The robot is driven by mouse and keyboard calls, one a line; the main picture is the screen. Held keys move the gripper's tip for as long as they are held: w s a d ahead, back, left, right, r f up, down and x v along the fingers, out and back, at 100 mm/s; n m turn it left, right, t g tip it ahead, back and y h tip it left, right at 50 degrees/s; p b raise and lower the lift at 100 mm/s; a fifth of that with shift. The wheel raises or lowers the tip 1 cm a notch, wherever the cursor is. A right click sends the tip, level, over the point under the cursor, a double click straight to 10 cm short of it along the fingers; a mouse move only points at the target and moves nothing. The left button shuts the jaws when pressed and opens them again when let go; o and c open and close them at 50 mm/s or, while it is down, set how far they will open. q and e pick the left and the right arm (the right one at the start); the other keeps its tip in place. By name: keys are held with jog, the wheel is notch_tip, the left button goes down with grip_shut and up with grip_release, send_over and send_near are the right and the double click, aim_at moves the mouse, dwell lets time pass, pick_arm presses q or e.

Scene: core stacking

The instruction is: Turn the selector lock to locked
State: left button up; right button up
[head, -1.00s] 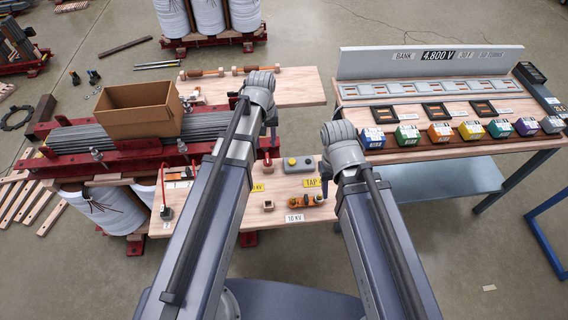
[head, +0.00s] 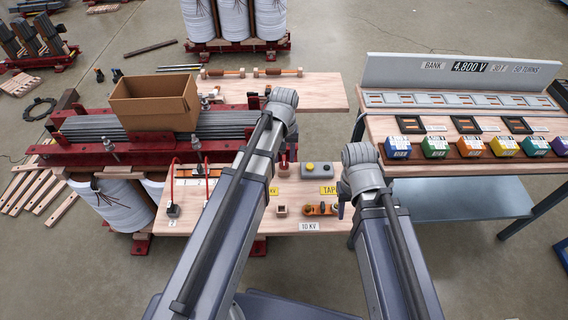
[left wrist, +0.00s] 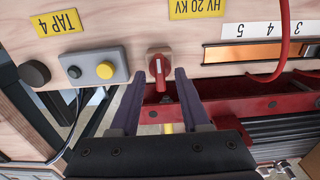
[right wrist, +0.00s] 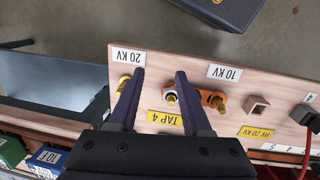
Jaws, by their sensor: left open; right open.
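The red selector lock knob (left wrist: 158,68) sits on the wooden panel in the left wrist view, its handle pointing down the picture. In the head view the red knob (head: 284,168) is partly hidden by my left arm. My left gripper (left wrist: 158,80) is open, its fingertips on either side of the knob's handle; I cannot tell whether they touch it. My right gripper (right wrist: 160,75) is open and empty above the panel, near the TAP 4 label (right wrist: 165,119) and an orange link with brass studs (right wrist: 193,98).
A grey box with a yellow button (left wrist: 95,69) is beside the knob. A red cable (left wrist: 283,45) loops on its other side. In the head view, a cardboard box (head: 155,103) stands on the red-framed core at left, and a bench with coloured blocks (head: 435,146) is at right.

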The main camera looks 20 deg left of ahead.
pick_arm(q)
jog(key=shift+f, duration=0.4)
grip_shut()
dwell(0.4)
